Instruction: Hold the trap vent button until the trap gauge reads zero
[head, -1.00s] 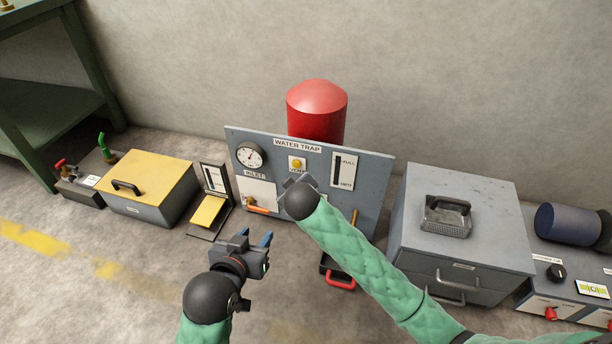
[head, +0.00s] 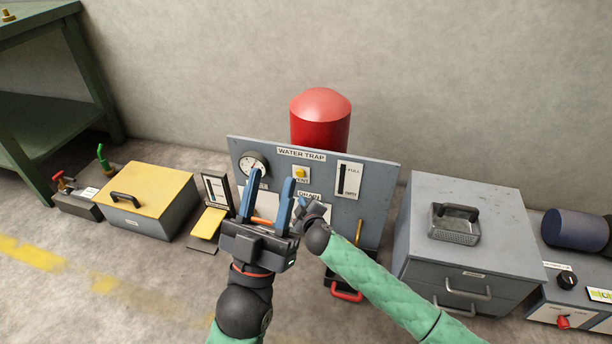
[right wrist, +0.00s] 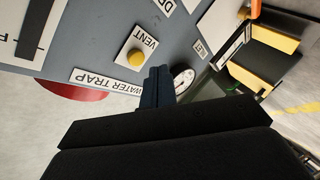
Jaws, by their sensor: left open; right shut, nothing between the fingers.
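The grey WATER TRAP panel (head: 372,205) stands before a red tank. Its yellow vent button (head: 300,173) sits below the title; it also shows in the right wrist view (right wrist: 136,59). The round dial gauge (head: 252,161) is at the panel's upper left, its lower edge partly hidden by my left finger; its reading is too small to tell. A FULL-to-EMPTY level strip (head: 346,180) is at the right. My left gripper (head: 268,190) is open, in front of the panel's left part. My right gripper (head: 303,208) is shut and empty, below the button in the head view and apart from it.
An orange handle (head: 262,220) is low on the panel, behind my left gripper. A yellow-topped box (head: 150,185) and a small stand (head: 208,222) are left. A red-handled tray (head: 346,294) lies in front.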

